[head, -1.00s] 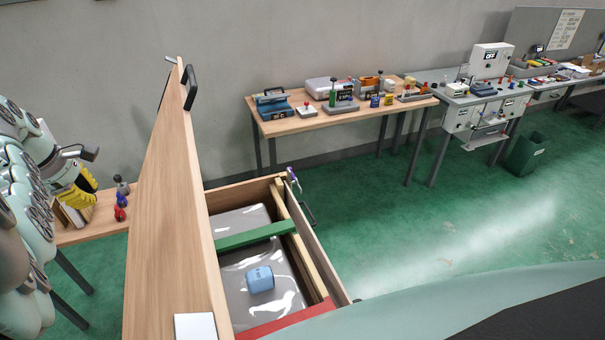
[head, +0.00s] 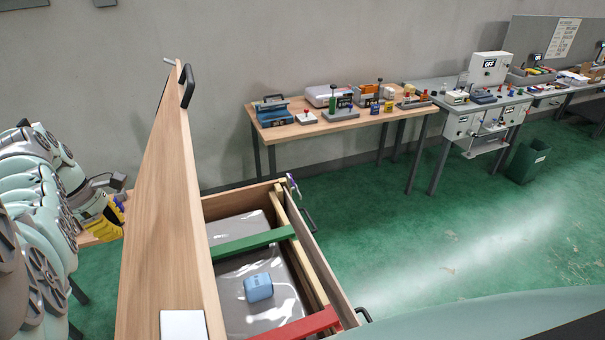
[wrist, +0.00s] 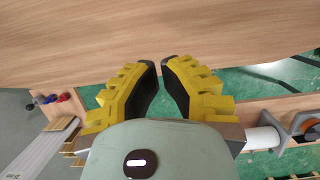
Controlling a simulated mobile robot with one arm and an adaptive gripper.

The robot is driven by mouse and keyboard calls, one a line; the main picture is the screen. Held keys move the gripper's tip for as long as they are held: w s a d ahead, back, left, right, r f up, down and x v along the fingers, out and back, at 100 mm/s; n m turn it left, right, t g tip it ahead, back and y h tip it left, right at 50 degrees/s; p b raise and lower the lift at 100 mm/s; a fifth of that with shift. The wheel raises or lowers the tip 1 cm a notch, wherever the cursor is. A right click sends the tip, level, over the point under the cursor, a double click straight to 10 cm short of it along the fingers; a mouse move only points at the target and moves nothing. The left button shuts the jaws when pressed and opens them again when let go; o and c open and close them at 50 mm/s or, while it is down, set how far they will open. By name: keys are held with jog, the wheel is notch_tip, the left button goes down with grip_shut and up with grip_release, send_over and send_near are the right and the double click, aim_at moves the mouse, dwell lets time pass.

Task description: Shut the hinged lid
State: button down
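The hinged lid (head: 160,215) is a wooden panel standing nearly upright on the left side of an open wooden crate (head: 247,192). A black handle (head: 187,86) is at its top. My gripper (head: 122,203) is left of the lid, behind its outer face, partly cut off from sight by the lid in the head view. In the wrist view my gripper (wrist: 161,62) has yellow fingers with dark pads, tips close together with a narrow gap and nothing between them. The wood of the lid (wrist: 150,30) fills the top of that view, just beyond the fingertips.
Inside the crate lie a blue object (head: 258,288), a green bar (head: 250,243) and a red bar (head: 305,325). A workbench with tools (head: 300,130) stands at the back. Green floor (head: 420,240) is free to the right. Small items (wrist: 55,98) show left in the wrist view.

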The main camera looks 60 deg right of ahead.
aim_at(143, 238)
jog(key=shift+s+d+f+p, duration=0.3)
jog(key=shift+s+d+p, duration=0.35)
jog(key=shift+d+p, duration=0.25)
jog(key=shift+s+d+f+p, duration=0.35)
jog(key=shift+d+f+p, duration=0.15)
jog(key=shift+d+f, duration=0.1)
jog(key=shift+f, duration=0.1)
